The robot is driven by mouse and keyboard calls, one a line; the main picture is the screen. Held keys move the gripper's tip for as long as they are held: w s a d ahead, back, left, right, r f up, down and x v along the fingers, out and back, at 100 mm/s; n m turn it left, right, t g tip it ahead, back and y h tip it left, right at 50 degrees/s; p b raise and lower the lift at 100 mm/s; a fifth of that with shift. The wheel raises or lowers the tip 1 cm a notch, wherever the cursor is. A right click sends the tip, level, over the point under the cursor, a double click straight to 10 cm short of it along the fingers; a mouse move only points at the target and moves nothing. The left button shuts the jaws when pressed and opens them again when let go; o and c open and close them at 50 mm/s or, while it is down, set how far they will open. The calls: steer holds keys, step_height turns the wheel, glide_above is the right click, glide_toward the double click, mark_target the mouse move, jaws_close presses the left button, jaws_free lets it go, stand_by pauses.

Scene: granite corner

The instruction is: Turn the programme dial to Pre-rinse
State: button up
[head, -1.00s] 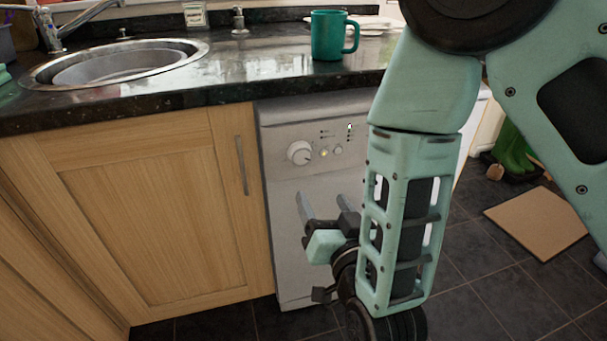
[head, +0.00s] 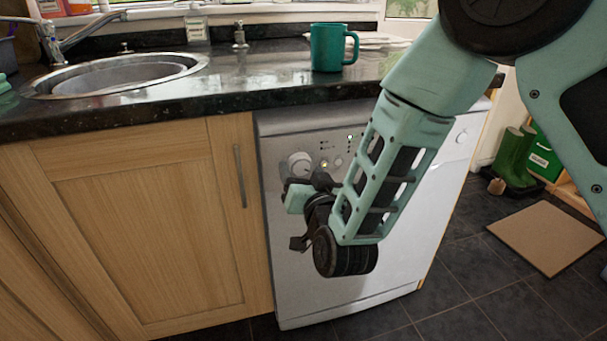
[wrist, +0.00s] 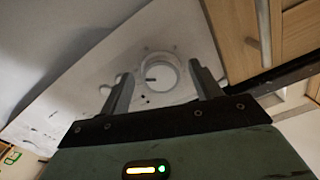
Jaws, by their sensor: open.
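The programme dial (head: 299,163) is a round pale knob on the upper left of the white dishwasher's front (head: 290,235). In the head view my gripper (head: 300,184) is just below the dial, and its fingers are mostly hidden or blend into the panel. In the wrist view the dial (wrist: 161,75) shows as a round ring with a dark mark. It lies ahead of and between my two open fingers (wrist: 160,90). I cannot tell whether they touch it. The dial's lettering is too small to read.
Small buttons and lights (head: 332,163) sit right of the dial. A dark granite worktop (head: 225,90) overhangs above, with a green mug (head: 328,48) and a round sink (head: 110,75). A wooden cupboard (head: 150,220) adjoins on the left. The floor at right holds a mat (head: 545,236).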

steer(key=shift+c, duration=0.3)
steer(key=c, duration=0.9)
